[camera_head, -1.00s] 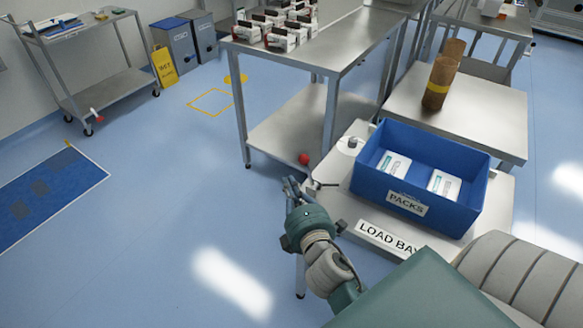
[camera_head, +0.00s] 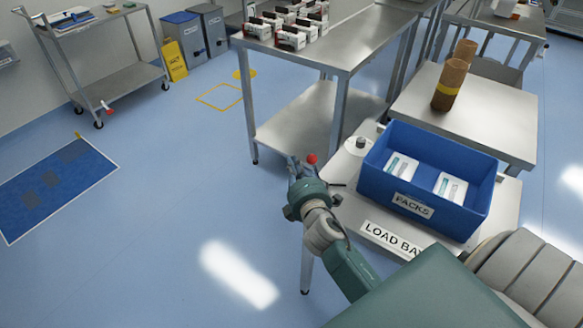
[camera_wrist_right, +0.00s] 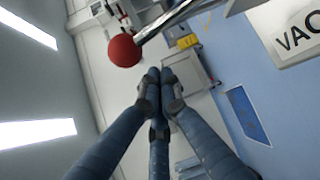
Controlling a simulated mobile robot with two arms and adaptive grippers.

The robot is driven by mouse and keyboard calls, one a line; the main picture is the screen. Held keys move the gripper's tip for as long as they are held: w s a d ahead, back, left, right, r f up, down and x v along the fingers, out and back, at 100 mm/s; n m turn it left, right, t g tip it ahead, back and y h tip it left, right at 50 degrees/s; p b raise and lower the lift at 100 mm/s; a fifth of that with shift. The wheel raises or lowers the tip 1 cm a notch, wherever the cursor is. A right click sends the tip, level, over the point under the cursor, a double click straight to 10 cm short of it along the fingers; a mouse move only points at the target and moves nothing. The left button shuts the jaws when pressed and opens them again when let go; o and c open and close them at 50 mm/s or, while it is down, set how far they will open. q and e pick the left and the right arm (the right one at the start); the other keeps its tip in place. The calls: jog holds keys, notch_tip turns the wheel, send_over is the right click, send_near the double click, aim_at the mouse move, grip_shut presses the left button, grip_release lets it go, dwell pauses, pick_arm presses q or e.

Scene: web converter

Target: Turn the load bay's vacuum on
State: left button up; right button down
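The load bay (camera_head: 352,180) is a pale stand with a "LOAD BAY" sign (camera_head: 392,239) on its front edge. A red ball knob (camera_head: 311,158) sticks out at its left side. In the right wrist view the knob (camera_wrist_right: 124,51) sits on a metal lever (camera_wrist_right: 170,18), beside a plate lettered "VAC" (camera_wrist_right: 295,30), cut off by the frame. My right gripper (camera_head: 301,170) is just beside the knob in the head view. In the wrist view its fingertips (camera_wrist_right: 160,77) are together with nothing between them, apart from the knob. My left gripper is out of view.
A blue "PACKS" bin (camera_head: 425,200) with white packs stands on the load bay. A steel table (camera_head: 340,55) with boxes is behind it. Another steel table (camera_head: 490,110) holds brown rolls (camera_head: 452,85). Floor to the left is open, with a blue mat (camera_head: 60,185).

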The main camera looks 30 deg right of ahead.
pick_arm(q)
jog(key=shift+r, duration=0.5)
pick_arm(e)
jog(key=shift+s+d+r, duration=0.2)
jog(key=shift+s+d, duration=0.15)
jog(key=shift+s, duration=0.2)
jog(key=shift+s+d+r, duration=0.15)
jog(key=shift+s+d, duration=0.15)
jog(key=shift+s, duration=0.25)
